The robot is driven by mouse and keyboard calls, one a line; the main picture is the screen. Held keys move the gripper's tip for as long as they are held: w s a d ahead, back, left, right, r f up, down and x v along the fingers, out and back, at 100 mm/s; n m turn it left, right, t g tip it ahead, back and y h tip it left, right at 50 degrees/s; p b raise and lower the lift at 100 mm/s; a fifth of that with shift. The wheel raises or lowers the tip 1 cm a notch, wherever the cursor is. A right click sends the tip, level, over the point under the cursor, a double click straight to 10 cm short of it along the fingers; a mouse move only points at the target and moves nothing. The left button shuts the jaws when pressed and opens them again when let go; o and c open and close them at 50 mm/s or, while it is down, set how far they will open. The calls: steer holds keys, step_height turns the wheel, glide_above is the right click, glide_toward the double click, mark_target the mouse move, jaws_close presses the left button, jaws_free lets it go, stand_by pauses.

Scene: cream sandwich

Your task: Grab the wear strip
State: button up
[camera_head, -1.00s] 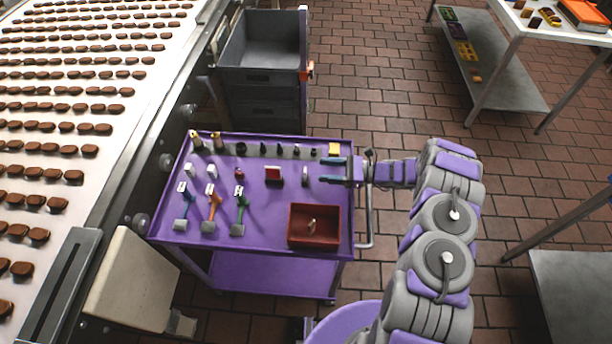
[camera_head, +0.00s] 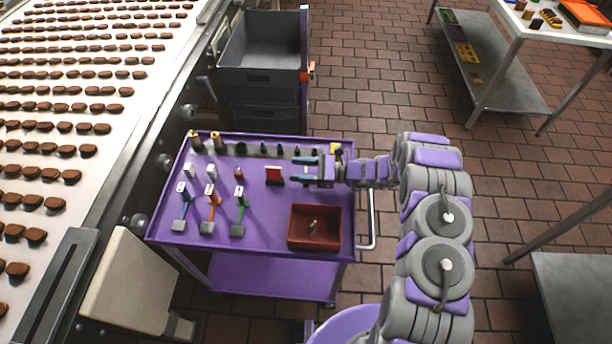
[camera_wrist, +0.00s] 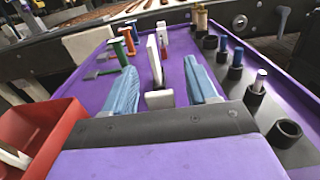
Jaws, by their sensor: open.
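A pale upright strip (camera_wrist: 155,62), which looks like the wear strip, stands on the purple cart top between my fingers in the wrist view. A small whitish block (camera_wrist: 160,99) shows at its near foot; I cannot tell if it is part of the strip. My gripper (camera_head: 302,170) has two blue fingers, spread apart, low over the right side of the cart. In the wrist view my gripper (camera_wrist: 159,64) has a finger on each side of the strip, with visible gaps. In the head view my gripper hides the strip's place.
A red bin (camera_head: 314,228) sits at the cart's front right. Dark holders (camera_wrist: 285,133) line the back edge. Coloured-handled tools (camera_head: 210,208) lie at left on the purple cart (camera_head: 265,222).

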steer(key=shift+c, duration=0.3)
steer(key=c, duration=1)
steer(key=shift+o, duration=0.2)
steer(key=shift+r, duration=0.1)
